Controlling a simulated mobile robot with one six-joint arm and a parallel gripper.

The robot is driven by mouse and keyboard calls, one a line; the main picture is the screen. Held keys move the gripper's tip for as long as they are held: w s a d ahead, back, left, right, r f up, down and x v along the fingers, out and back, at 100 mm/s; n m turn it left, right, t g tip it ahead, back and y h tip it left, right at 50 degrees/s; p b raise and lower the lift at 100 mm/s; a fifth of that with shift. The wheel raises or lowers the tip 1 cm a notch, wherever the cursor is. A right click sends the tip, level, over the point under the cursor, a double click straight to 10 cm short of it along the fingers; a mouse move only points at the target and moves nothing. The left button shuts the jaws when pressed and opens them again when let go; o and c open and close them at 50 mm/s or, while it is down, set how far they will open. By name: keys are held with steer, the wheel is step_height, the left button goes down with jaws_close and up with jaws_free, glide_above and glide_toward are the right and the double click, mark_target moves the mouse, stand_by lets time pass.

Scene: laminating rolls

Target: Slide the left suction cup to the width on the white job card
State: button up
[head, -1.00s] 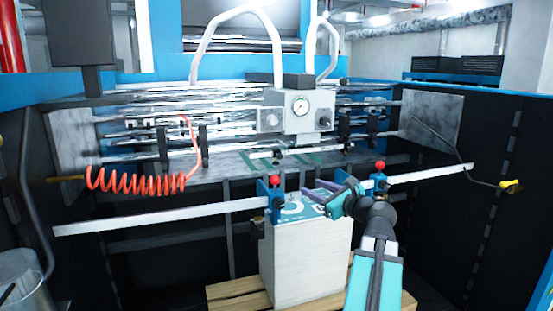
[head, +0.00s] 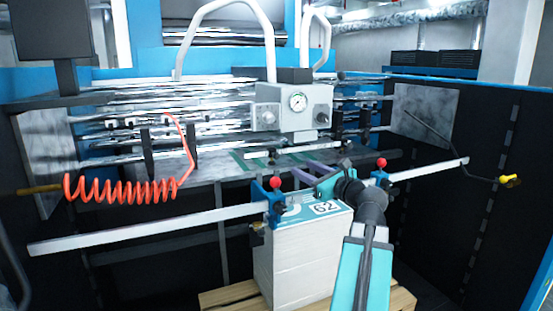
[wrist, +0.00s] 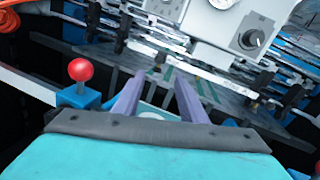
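My gripper (head: 308,171) is above the far part of the paper stack (head: 290,265), pointing at the feeder. In the wrist view my gripper (wrist: 158,76) has its two purple-grey fingers apart with nothing between them. A white card (head: 324,208) reading "62" lies on the stack's teal and white top. A short pale bar (head: 295,150) beyond the fingertips carries small dark fittings; a dark fitting (wrist: 157,65) shows between the fingertips in the wrist view. These may be the suction cups, but I cannot tell for sure.
A left blue clamp (head: 268,196) and a right blue clamp (head: 380,178), each with a red knob, sit on the long white rail (head: 150,233). An orange coiled hose (head: 125,190) hangs at left. A gauge box (head: 293,106) stands behind. A wooden pallet (head: 225,297) is below.

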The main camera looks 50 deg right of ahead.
mark_target(278, 157)
steer(key=shift+w, duration=0.1)
steer(key=shift+w+d+p, duration=0.4)
steer(key=shift+w, duration=1.85)
steer(key=shift+w+d+p, duration=0.35)
steer(key=shift+w+d, duration=0.1)
steer(key=shift+w, duration=1.85)
steer(key=shift+w+d+p, duration=0.4)
steer(key=shift+w, duration=1.85)
jaws_close()
